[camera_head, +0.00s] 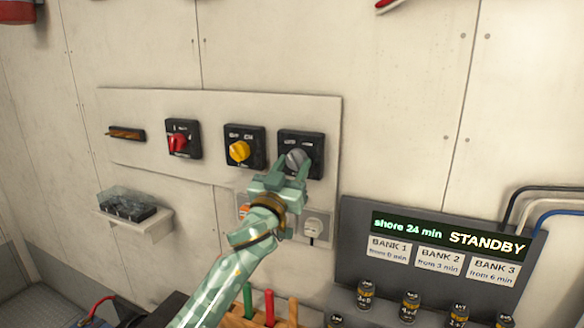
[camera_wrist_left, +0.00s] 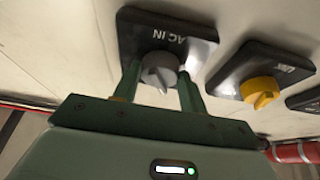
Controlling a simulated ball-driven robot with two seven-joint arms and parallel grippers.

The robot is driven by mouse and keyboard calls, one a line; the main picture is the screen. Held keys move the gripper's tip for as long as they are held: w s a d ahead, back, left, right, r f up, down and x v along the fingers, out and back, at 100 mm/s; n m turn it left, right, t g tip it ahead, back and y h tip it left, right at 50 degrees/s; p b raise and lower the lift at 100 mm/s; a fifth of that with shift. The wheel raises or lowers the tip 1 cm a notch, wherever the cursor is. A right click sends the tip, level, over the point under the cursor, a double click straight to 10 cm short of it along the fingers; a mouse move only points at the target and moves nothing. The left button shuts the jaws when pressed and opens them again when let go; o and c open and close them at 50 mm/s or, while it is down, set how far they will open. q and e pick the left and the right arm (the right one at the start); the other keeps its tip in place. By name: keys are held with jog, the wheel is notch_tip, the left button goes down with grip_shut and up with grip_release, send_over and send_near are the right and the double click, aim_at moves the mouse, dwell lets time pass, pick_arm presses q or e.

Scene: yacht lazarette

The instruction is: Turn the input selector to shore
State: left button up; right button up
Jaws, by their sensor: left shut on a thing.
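The input selector is a grey round knob (camera_head: 296,157) on a black plate, the rightmost on the pale wall panel. In the left wrist view its plate reads "AC IN" and the grey knob (camera_wrist_left: 159,72) has a raised ridge with a pale mark. My left gripper (camera_head: 293,168) reaches up from below and is shut on the knob, one finger on each side. The fingers (camera_wrist_left: 159,86) also show in the wrist view. The position lettering is too small or hidden to read. My right gripper is in neither view.
A yellow knob (camera_head: 239,151) and a red knob (camera_head: 178,143) sit left on the same panel. Sockets (camera_head: 313,227) lie just below my gripper. A display (camera_head: 448,237) at right reads "shore 24 min STANDBY". Colored-handled tools (camera_head: 269,306) stand below.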

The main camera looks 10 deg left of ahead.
pick_arm(q)
jog(key=shift+a+r+m+g+h+p, duration=0.1)
jog(key=shift+m+g+h+p, duration=0.1)
jog(key=shift+m+h+p, duration=0.65)
jog(key=shift+a+r+m+g+h+p, duration=0.1)
jog(key=shift+m+g+h+p, duration=0.3)
jog(key=shift+m, duration=0.85)
jog(key=m+g+h+p, duration=0.1)
jog(key=m+p, duration=0.2)
jog(key=m, duration=0.1)
jog(key=m+g+h+p, duration=0.1)
jog(key=m+h+p, duration=0.1)
jog(key=m+p, duration=0.1)
jog(key=shift+a+r+m, duration=0.1)
jog(key=shift+a+m, duration=0.05)
jog(key=shift+m, duration=0.65)
jog(key=shift+m+g+h+p, duration=0.25)
jog(key=shift+m+g+p, duration=0.55)
jog(key=shift+m+p, duration=0.85)
jog(key=o, duration=1)
jog(key=shift+w, duration=0.1)
jog(key=shift+b+v, duration=1)
jog(key=shift+v, duration=7.2)
